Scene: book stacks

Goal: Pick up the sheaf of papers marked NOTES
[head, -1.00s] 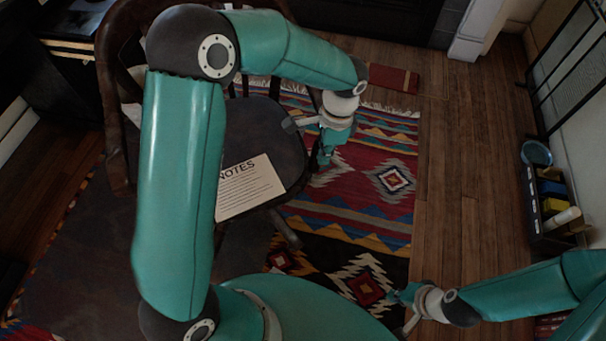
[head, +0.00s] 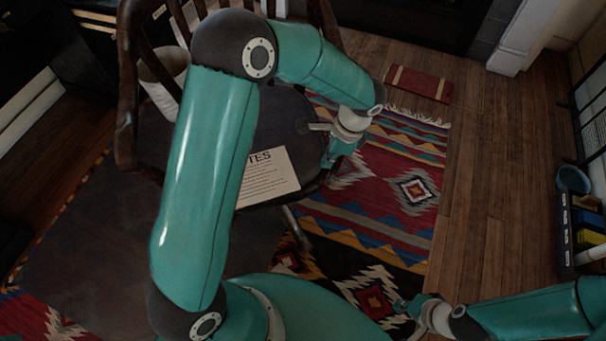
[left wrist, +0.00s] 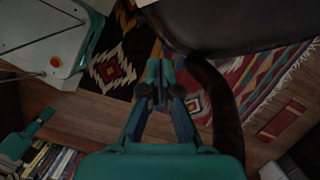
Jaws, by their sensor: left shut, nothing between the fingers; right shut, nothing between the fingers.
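The sheaf of papers marked NOTES (head: 270,178) lies flat on the dark seat (head: 283,125) of a wooden chair. My left forearm hides its left part, so only the end of the title shows. My left gripper (head: 332,161) is shut and empty, at the seat's right edge in the head view, apart from the papers. In the left wrist view its fingertips (left wrist: 158,70) are together with nothing between them. My right gripper (head: 403,309) is shut and empty low in the head view, over the rug, far from the papers.
The chair's curved wooden arm (left wrist: 222,95) runs close beside my left gripper in the left wrist view. A pale cylindrical container (head: 163,80) stands behind the chair's left side. A patterned rug (head: 390,190) covers the floor. A dark rack (head: 582,235) stands at the right.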

